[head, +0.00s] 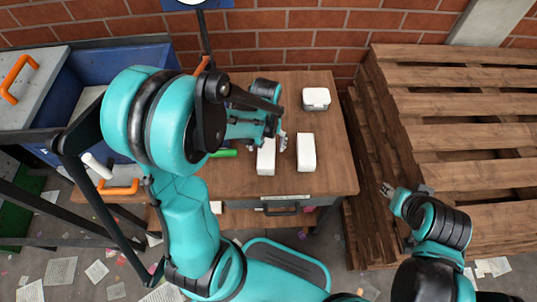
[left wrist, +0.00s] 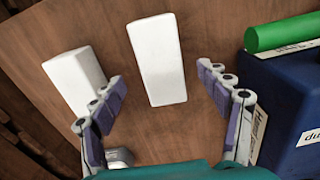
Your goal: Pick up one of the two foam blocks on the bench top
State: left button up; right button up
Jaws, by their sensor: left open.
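Two white foam blocks lie side by side on the wooden bench top (head: 335,150): the left block (head: 266,160) and the right block (head: 306,152). My left gripper (head: 270,138) is open and empty over the far end of the left block. In the left wrist view, the left block (left wrist: 158,55) appears centred ahead, between the spread fingers (left wrist: 161,78) and apart from them. The right block (left wrist: 72,80) shows at the left of that view, partly behind a finger. My right gripper (head: 388,189) is off the bench beside the pallets; its jaw state is unclear.
A small white box (head: 316,98) stands at the bench's back right. A green cylinder (left wrist: 283,31) lies on a dark blue container (left wrist: 285,105) beside the blocks. Wooden pallets (head: 460,130) stand right of the bench. A blue bin (head: 110,72) is at the left.

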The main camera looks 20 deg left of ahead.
pick_arm(q)
jog(key=b, duration=0.3)
send_over(266, 155)
jog(key=s, duration=0.2)
jog(key=f, duration=0.3)
jog(key=d+f, duration=0.1)
jog(key=f, duration=0.1)
jog(key=shift+w+f, duration=0.15)
jog(key=shift+w, duration=0.05)
jog(key=c, duration=0.8)
